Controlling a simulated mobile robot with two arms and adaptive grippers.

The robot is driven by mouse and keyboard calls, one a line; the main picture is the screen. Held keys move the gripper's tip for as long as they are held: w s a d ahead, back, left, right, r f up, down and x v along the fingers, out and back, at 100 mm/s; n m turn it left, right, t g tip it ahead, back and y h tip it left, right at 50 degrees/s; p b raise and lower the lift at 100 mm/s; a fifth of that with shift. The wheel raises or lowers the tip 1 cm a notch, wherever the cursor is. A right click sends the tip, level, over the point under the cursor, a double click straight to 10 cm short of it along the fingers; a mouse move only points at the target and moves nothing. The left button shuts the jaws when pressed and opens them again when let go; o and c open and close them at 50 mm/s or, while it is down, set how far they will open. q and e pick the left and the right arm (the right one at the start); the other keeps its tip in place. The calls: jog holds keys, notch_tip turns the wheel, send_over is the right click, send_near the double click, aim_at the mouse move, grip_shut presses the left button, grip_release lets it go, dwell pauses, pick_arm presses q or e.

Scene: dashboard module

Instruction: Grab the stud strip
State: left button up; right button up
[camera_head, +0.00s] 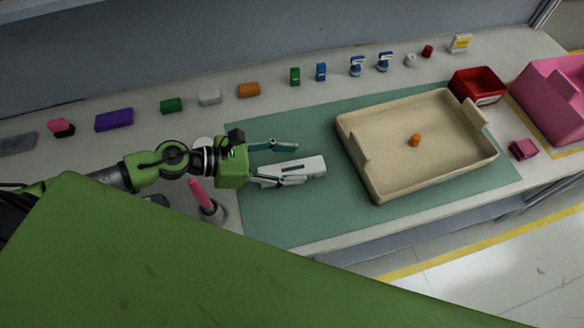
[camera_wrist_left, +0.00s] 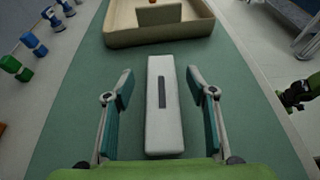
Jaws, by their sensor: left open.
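A long white block with a narrow dark strip along its top, which looks like the stud strip (camera_head: 312,166), lies on the green mat left of the beige tray. It also shows in the left wrist view (camera_wrist_left: 164,125), pointing away from me toward the tray. My left gripper (camera_head: 295,163) is open, with one finger on each side of the block. In the left wrist view the fingers (camera_wrist_left: 160,88) show gaps to both of its sides. How high the fingertips are over the mat is hard to tell. My right gripper seems to show only partly at the right edge (camera_wrist_left: 298,94).
The beige tray (camera_head: 376,190) holds a small orange piece (camera_head: 415,140). A red bin (camera_head: 478,84) and pink bin (camera_head: 552,100) stand at the right. Several small coloured parts line the back. A pink-handled tool (camera_head: 201,194) stands near my left wrist.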

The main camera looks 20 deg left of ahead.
aim_at(316, 164)
pick_arm(q)
jog(key=shift+w+d, duration=0.15)
jog(key=shift+d, duration=0.1)
jog(key=p+x, duration=0.2)
jog(key=x, duration=0.2)
jog(key=shift+w+d, duration=0.1)
jog(key=shift+d, duration=0.1)
jog(key=shift+w+d+f, duration=0.1)
jog(key=shift+d+f, duration=0.2)
jog(key=shift+c, duration=0.2)
jog(key=c, duration=1.2)
